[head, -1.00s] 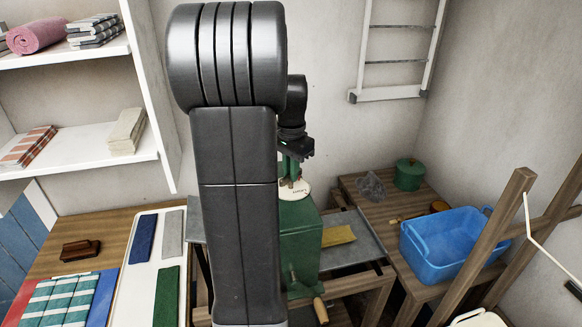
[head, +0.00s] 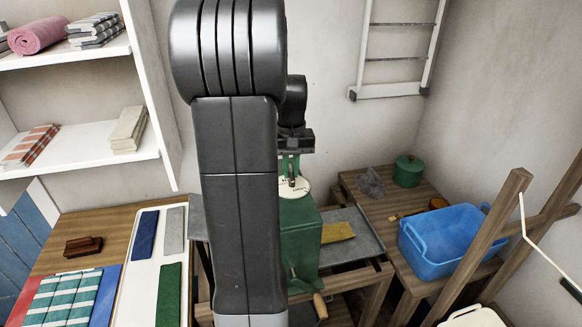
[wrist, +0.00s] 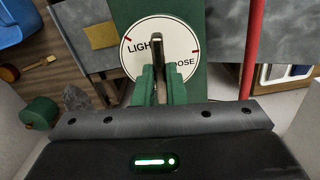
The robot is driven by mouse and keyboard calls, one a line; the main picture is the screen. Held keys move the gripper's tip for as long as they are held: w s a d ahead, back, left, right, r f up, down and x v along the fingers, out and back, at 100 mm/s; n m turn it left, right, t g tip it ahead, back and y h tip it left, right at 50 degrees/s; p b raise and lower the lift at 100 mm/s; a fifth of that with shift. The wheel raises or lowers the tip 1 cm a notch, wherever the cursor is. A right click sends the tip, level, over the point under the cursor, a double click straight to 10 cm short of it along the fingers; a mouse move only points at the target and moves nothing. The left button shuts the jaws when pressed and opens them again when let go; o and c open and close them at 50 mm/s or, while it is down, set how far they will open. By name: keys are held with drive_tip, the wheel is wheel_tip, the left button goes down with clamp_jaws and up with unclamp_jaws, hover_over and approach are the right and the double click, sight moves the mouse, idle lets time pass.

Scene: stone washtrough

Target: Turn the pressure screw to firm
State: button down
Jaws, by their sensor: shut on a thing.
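The pressure screw shows in the wrist view as a narrow grey metal bar (wrist: 158,58) over a round white dial (wrist: 141,36). The dial has red marks and the partly covered words "LIGH" and "OOSE"; no word "firm" is visible, and the fingers hide the dial's lower part. My gripper (wrist: 160,84) has green fingers shut on the bar from both sides. In the head view, my gripper (head: 289,166) points down at the dial (head: 289,190) on top of the green machine (head: 301,235). My own arm hides the machine's left side.
A grey tray with a yellow cloth (head: 338,231) is right of the machine. A blue tub (head: 450,243) and green pot (head: 408,171) stand on the right bench. A wooden frame (head: 500,232) rises at front right. A white board (head: 148,235) with coloured strips lies left.

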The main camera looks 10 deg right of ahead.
sight(291, 172)
drive_tip(key=shift+n, duration=0.6)
drive_tip(key=c, duration=1.5)
unclamp_jaws()
drive_tip(key=shift+r, duration=0.1)
wheel_tip(291, 172, up, 14)
drive_tip(key=shift+f+b, duration=0.15)
drive_tip(key=shift+b, duration=0.45)
drive_tip(key=shift+f, duration=0.1)
